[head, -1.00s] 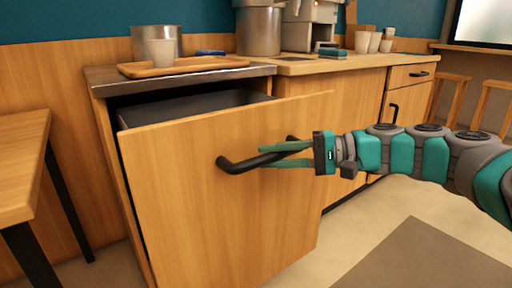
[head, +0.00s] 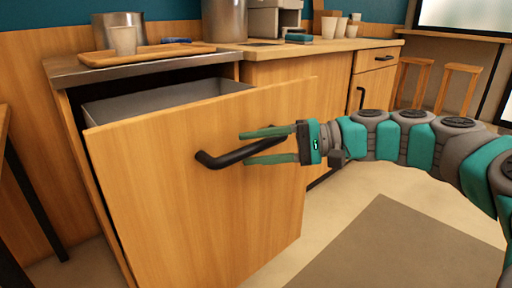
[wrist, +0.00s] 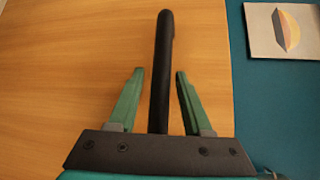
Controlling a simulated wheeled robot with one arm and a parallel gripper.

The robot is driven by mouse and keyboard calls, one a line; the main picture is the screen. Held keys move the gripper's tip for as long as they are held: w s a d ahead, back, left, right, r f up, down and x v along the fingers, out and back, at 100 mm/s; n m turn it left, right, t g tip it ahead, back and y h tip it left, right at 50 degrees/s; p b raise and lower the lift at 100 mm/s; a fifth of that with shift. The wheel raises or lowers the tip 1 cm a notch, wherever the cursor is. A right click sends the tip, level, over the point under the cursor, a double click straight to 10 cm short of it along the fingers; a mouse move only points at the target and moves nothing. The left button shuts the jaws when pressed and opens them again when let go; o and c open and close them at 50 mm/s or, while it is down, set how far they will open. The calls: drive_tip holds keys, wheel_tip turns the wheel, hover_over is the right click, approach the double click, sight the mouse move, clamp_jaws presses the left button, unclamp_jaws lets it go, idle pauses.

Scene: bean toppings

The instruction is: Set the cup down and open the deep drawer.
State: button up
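The deep drawer (head: 165,200) has a wooden front and stands pulled out from under the steel counter, with its grey inside (head: 165,103) showing. Its black bar handle (head: 222,159) also shows in the wrist view (wrist: 161,70). My gripper (head: 258,146) has its green fingers on either side of the handle; the wrist view shows gaps between the bar and both fingertips (wrist: 159,72). A pale cup (head: 123,41) stands upright on a wooden tray (head: 160,52) on the counter, apart from my gripper.
A metal pot (head: 104,20) stands behind the cup, and a blue item (head: 176,40) lies beside it. A wooden table (head: 3,125) is at the left edge. Cups (head: 341,27) and a machine stand farther along the counter. A grey mat (head: 405,250) lies on open floor at right.

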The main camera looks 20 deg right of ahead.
drive_tip(key=shift+o, duration=0.4)
drive_tip(key=v, duration=0.7)
drive_tip(key=shift+s+d+p, duration=0.2)
drive_tip(key=shift+d+p, duration=0.15)
drive_tip(key=shift+p, duration=0.1)
drive_tip(key=shift+r, duration=0.15)
